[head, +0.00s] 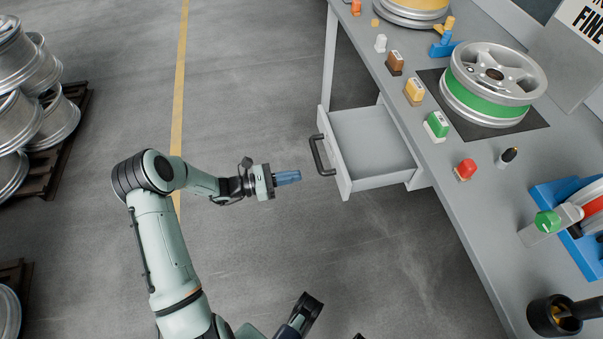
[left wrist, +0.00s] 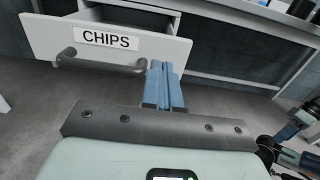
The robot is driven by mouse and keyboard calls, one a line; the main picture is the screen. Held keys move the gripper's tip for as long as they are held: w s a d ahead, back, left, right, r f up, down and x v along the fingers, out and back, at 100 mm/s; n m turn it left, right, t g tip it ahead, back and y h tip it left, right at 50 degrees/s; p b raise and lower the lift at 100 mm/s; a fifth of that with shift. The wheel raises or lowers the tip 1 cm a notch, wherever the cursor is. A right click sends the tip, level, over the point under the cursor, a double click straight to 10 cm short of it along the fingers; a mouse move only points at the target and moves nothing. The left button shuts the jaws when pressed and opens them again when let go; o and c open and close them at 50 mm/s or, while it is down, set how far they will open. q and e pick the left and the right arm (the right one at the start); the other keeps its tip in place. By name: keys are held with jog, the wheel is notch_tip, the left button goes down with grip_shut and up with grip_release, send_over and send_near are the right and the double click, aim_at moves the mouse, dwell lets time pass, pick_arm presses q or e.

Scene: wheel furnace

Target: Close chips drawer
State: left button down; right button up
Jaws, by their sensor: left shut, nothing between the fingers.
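The chips drawer (head: 370,142) is pulled out from under the grey workbench in the head view, and its inside looks empty. Its dark bar handle (head: 321,155) is on the left side of its front. In the left wrist view the white drawer front (left wrist: 165,44) carries a CHIPS label (left wrist: 106,39), with the handle (left wrist: 100,64) below the label. My left gripper (head: 298,176) is shut and empty, with blue fingers pointing at the drawer front, just short of the handle in the head view. In the left wrist view the fingers (left wrist: 165,68) show at the handle's right end; contact cannot be told.
The workbench (head: 470,205) holds a wheel with a green band (head: 487,105), several coloured blocks and a blue fixture (head: 560,195). Stacked wheels (head: 30,95) stand on pallets at the far left. The floor around the drawer is clear.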

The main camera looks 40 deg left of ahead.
pick_arm(q)
jog(key=b, duration=0.2)
send_near(340, 168)
jog(key=x, duration=0.5)
jog(key=shift+w+d+f, duration=0.1)
jog(key=shift+d, duration=0.1)
jog(key=shift+x, duration=0.75)
pick_arm(e)
jog(key=shift+t+h, duration=0.3)
jog(key=shift+t, duration=0.2)
jog(key=shift+w+d+f, duration=0.4)
jog(key=shift+w+f, duration=0.25)
jog(key=shift+w, duration=0.2)
jog(key=shift+w+d+f, duration=0.35)
jog(key=shift+w+f, duration=0.3)
jog(key=shift+w, duration=0.15)
